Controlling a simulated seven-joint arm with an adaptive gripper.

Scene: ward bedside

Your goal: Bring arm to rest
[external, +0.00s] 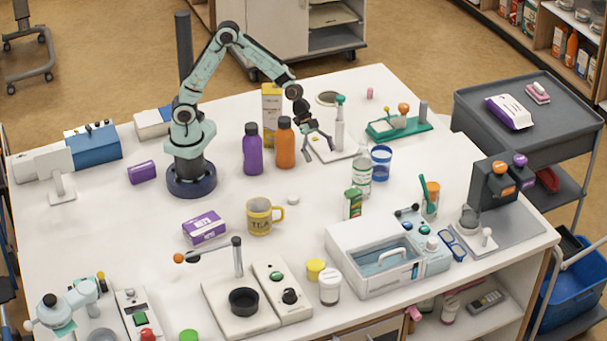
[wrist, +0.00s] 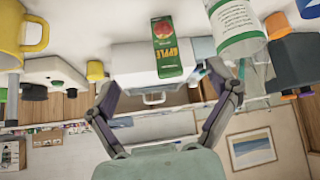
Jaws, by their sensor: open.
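My gripper (external: 318,143) is at the end of my bent arm, low over the middle rear of the white table (external: 110,215). In the wrist view its two fingers (wrist: 170,88) are spread wide, with nothing held between them.
Close to my gripper are an orange bottle (external: 285,145), a purple bottle (external: 251,152), a clear labelled bottle (external: 362,170) and a blue cup (external: 381,162). A yellow mug (external: 259,217) and a white-blue bath (external: 385,255) stand in front. Bare table lies left of the purple box (external: 204,227).

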